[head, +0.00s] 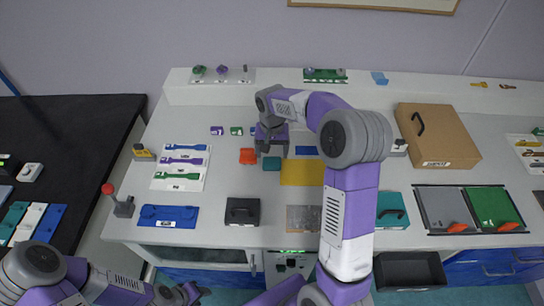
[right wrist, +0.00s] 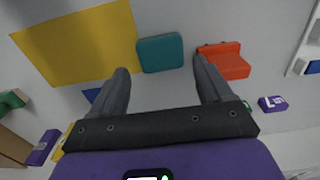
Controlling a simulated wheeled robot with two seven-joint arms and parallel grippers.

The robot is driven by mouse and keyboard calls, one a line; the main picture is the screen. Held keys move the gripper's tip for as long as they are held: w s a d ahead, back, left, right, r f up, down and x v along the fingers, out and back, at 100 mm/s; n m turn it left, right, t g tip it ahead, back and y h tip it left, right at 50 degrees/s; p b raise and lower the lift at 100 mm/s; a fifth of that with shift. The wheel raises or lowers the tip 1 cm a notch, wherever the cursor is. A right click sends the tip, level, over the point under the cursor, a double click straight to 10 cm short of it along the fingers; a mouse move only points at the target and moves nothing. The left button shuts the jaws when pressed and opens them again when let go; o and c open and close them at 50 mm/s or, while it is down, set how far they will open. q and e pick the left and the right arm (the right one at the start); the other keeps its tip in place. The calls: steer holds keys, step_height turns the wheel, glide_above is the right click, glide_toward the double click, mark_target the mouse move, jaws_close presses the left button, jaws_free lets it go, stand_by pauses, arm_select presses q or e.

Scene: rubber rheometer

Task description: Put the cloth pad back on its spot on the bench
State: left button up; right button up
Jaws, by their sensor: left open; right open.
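A small teal rounded square pad (head: 271,164), which looks like the cloth pad, lies flat on the bench (head: 228,211). It sits between an orange-red block (head: 248,156) and a yellow sheet (head: 302,173). The teal pad also shows in the right wrist view (right wrist: 160,53), just beyond the space between the fingers. My right gripper (head: 272,151) is open and empty, pointing down over the bench just behind the pad. My left gripper (head: 185,292) is open and empty, low in front of the bench. I cannot make out a marked spot for the pad.
A black case (head: 242,211) and a blue tray (head: 168,216) are near the front edge. A cardboard-brown box (head: 438,135) stands at the right. A blue piece (head: 306,150) lies behind the yellow sheet. My right arm hides part of the middle.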

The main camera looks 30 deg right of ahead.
mark_target(272, 162)
step_height(272, 162, up, 8)
steer(key=p, duration=0.1)
steer(key=shift+f, duration=0.25)
